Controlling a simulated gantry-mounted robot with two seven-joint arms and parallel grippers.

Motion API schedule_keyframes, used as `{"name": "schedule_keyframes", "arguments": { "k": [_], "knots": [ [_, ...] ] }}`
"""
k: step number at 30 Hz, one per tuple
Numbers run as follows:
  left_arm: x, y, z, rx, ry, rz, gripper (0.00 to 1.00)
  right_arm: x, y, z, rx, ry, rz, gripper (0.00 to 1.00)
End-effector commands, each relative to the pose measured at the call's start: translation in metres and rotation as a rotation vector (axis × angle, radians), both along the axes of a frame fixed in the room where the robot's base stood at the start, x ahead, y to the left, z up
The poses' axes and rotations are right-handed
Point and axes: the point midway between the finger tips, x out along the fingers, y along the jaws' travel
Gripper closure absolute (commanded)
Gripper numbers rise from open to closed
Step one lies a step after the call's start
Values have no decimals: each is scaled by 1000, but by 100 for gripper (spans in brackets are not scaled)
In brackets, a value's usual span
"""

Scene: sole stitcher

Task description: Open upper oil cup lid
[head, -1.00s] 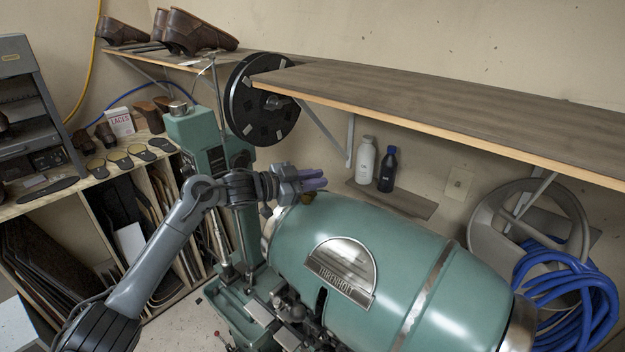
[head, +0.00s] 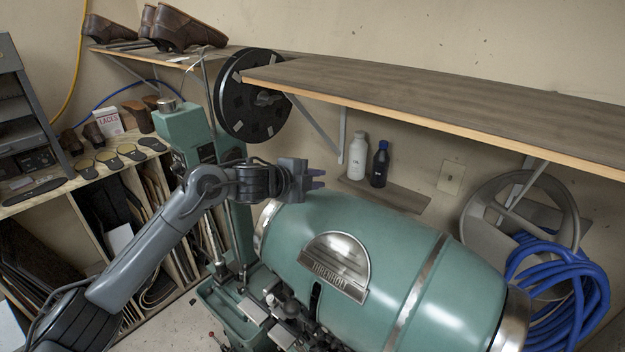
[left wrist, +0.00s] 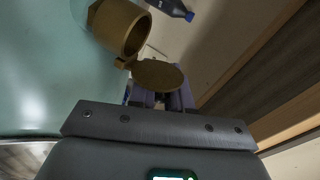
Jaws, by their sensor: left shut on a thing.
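The upper oil cup is a brass cup (left wrist: 122,28) on the green machine body (head: 400,250). In the left wrist view its round mouth shows open. Its flat round brass lid (left wrist: 158,75) stands swung away from the mouth, joined to the cup at a small hinge. My left gripper (head: 316,179) is over the top left of the machine body and hides the cup in the head view. Its purple fingers (left wrist: 162,100) are shut on the lid, which covers part of the fingertips. My right gripper is not in view.
A long wooden shelf (head: 420,105) juts out above and to the right of my left gripper. A white bottle (head: 357,156) and a dark blue bottle (head: 379,165) stand on a small ledge behind the machine. A black wheel (head: 253,100) is at the back left.

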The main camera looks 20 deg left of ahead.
Motion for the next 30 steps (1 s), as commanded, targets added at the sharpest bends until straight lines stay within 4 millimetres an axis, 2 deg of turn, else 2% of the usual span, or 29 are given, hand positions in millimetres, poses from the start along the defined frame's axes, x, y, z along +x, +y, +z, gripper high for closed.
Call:
{"name": "schedule_keyframes", "arguments": {
  "k": [12,30],
  "knots": [
    [-2,-5,-5,227,-96,1,100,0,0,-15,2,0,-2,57],
    [-3,-6,-5,279,-117,0,100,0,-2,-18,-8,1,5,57]
  ]
}}
